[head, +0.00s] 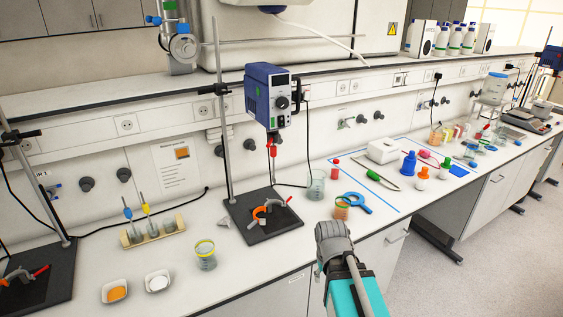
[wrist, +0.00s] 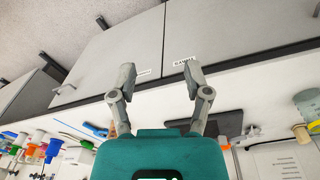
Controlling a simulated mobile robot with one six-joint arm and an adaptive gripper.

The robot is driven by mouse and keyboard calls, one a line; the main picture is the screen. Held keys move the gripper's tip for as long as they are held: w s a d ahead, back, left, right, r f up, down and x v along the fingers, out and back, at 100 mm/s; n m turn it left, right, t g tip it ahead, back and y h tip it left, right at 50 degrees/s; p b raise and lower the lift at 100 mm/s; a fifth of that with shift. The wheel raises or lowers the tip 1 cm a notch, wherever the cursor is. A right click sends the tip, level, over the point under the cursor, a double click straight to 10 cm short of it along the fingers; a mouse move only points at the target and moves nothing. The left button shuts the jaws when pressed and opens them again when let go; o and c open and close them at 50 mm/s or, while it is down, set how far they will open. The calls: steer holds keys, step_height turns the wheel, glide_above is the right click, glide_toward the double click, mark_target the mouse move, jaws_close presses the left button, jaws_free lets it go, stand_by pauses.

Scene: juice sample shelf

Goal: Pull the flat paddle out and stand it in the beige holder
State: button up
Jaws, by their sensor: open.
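A beige rack (head: 150,238) stands upright on the left part of the bench and looks like the holder; thin upright tools with blue and yellow tops stand in it. I cannot single out the flat paddle with certainty. A blue ring-shaped piece with a handle (head: 357,201) lies near the bench's front edge, beside a small amber beaker (head: 342,211). My gripper (wrist: 158,76) is open and empty in the wrist view, its fingers apart in front of the cabinet fronts.
A stirrer stand with a black base (head: 262,228) stands between the rack and the blue piece. A yellow-rimmed beaker (head: 205,256) and two small dishes (head: 115,291) sit at the front left. Bottles and tools crowd the blue-outlined area on the right.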

steer(key=w+d+r+n+t+h, duration=0.1)
steer(key=w+d+r+n+t, duration=0.1)
steer(key=w+r+n+t, duration=0.45)
steer(key=w+d+r+n+t+h, duration=0.1)
steer(key=w+n+h, duration=0.15)
steer(key=w, duration=0.65)
steer(key=w+d+r+n+t+h, duration=0.1)
steer(key=w+d+r+n+t, duration=0.1)
steer(key=w+r+n+t, duration=0.35)
steer(key=n+t+y, duration=0.3)
steer(key=n+y, duration=1)
steer(key=n, duration=1.3)
glide_toward(275, 153)
steer(key=x, duration=0.2)
steer(key=shift+w+a, duration=0.1)
steer(key=shift+a, duration=0.05)
steer(key=shift+w, duration=0.2)
steer(key=shift+p+x, duration=0.3)
steer(key=shift+x, duration=4.05)
